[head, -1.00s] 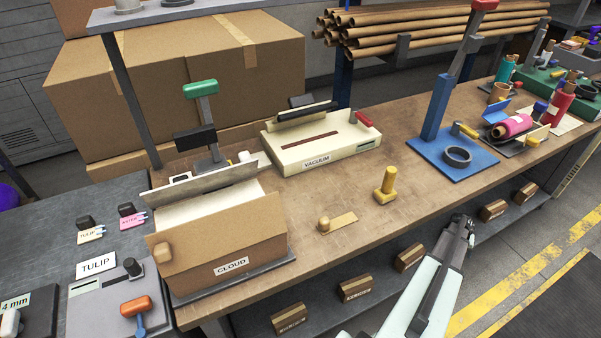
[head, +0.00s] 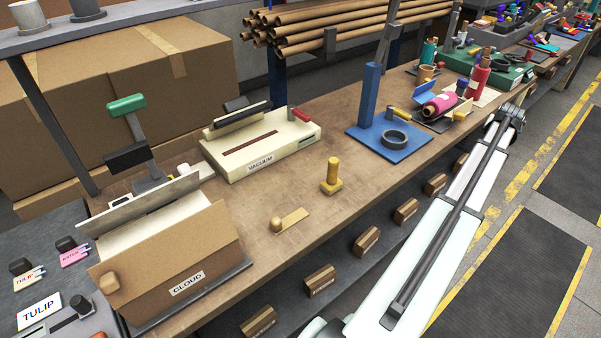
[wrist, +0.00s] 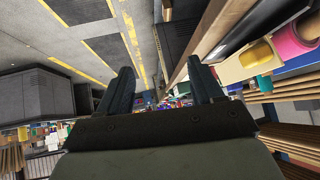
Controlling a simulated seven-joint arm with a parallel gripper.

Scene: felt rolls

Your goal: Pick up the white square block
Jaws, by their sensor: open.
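I cannot make out a clear white square block. A small white piece (head: 183,170) shows behind the CLOUD box, partly hidden by the box's raised flap. Another small white piece with a dark face (head: 121,200) is beside it to the left, also partly hidden; I cannot tell if either is the block. My gripper (wrist: 161,90) is open and empty in the wrist view, its two dark fingers wide apart. In the head view my arm reaches along the right side of the bench to the far right, well away from these pieces.
The CLOUD box (head: 185,262) stands open at the bench's near left. A cream VACUUM machine (head: 285,150), a yellow peg (head: 331,177) and a blue stand (head: 368,148) occupy the bench. Cardboard rolls (head: 350,35) are racked behind. The floor aisle (head: 500,260) lies right.

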